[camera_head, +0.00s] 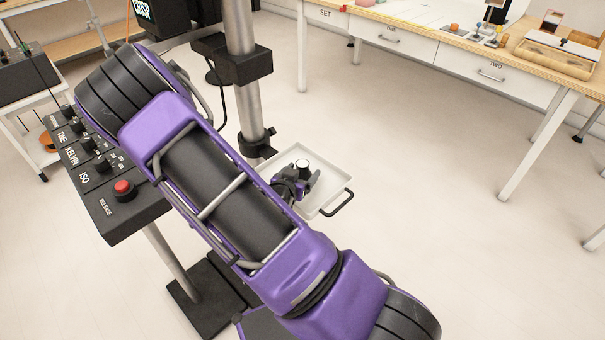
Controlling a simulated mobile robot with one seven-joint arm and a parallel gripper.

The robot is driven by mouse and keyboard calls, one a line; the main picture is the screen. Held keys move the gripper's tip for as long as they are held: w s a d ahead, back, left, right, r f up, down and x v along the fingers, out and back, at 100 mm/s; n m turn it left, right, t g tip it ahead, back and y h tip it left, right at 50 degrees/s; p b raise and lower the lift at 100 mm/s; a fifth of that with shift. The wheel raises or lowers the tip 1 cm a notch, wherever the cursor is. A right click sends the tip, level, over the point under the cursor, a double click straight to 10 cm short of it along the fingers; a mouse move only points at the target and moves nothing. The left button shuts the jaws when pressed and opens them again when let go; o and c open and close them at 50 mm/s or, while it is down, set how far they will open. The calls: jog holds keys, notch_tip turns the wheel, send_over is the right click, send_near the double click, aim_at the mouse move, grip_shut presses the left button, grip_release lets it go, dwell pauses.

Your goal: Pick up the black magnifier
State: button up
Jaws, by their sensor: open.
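A small dark round object with a pale top (302,164), which looks like the black magnifier, is at the white tray (327,205) near the middle of the view. My gripper (303,177) is open, right by this object. The object shows at its fingertips, but I cannot tell whether the fingers touch it or stand around it. My purple arm crosses the view in front and hides part of the tray and the wrist.
A black control panel with a red button (124,187) stands at left. A metal post (244,75) rises behind the tray. A wooden-topped table with drawers (480,67) holds small items and a wooden box (556,53) at upper right. The floor at right is clear.

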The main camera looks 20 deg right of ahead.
aim_at(306, 166)
jog(key=x, duration=0.4)
jog(key=shift+r, duration=0.1)
jog(key=shift+a, duration=0.1)
grip_shut()
